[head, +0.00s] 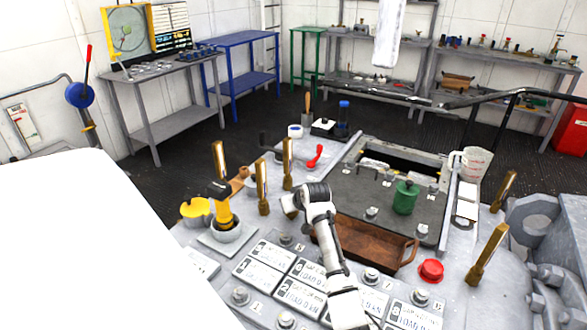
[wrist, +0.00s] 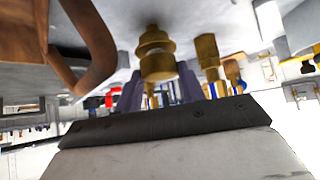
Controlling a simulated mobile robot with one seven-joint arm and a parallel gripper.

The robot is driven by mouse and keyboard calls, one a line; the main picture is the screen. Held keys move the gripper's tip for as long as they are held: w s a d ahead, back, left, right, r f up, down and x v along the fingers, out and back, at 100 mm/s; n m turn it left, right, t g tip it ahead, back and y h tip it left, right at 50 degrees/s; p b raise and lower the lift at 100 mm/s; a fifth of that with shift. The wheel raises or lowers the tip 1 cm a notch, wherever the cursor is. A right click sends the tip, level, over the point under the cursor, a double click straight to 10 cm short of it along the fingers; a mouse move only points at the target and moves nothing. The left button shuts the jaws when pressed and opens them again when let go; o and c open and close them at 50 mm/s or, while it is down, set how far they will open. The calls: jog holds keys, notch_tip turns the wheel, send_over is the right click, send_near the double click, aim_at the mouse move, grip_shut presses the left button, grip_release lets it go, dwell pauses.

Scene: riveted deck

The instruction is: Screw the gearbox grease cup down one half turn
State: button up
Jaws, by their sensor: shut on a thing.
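A brass grease cup (wrist: 157,50) with stacked round collars shows in the wrist view, against the grey gearbox surface. My gripper (wrist: 160,82) is shut on it, with one grey-purple finger on each side. In the head view my gripper (head: 289,206) is low over the grey deck top, left of the brown tray. The cup cannot be made out there, behind my gripper and wrist. Labelled plates (head: 265,277) lie in front of my arm.
The brown tray (head: 372,240) stands close to my wrist on the right; its handle (wrist: 92,50) is near the fingers in the wrist view. Brass posts (head: 263,190) stand close on the left. A green canister (head: 405,198) and red knob (head: 431,270) are further right.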

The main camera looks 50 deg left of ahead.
jog(key=m+t+h, duration=0.1)
jog(key=m, duration=0.1)
jog(key=m+t+h+p, duration=0.1)
jog(key=m+t, duration=0.1)
jog(key=shift+s+a+m+p, duration=0.2)
jog(key=shift+s+m+p, duration=0.1)
jog(key=shift+s, duration=0.05)
jog(key=m+h, duration=0.1)
jog(key=m+t+b, duration=0.1)
jog(key=m, duration=0.1)
jog(key=shift+a+f+t+h, duration=0.1)
jog(key=shift+a+t+h, duration=0.05)
jog(key=shift+t+h, duration=0.2)
jog(key=shift+m+t+h+b, duration=0.4)
jog(key=shift+m+h, duration=0.35)
jog(key=shift+m, duration=0.35)
jog(key=o, duration=1)
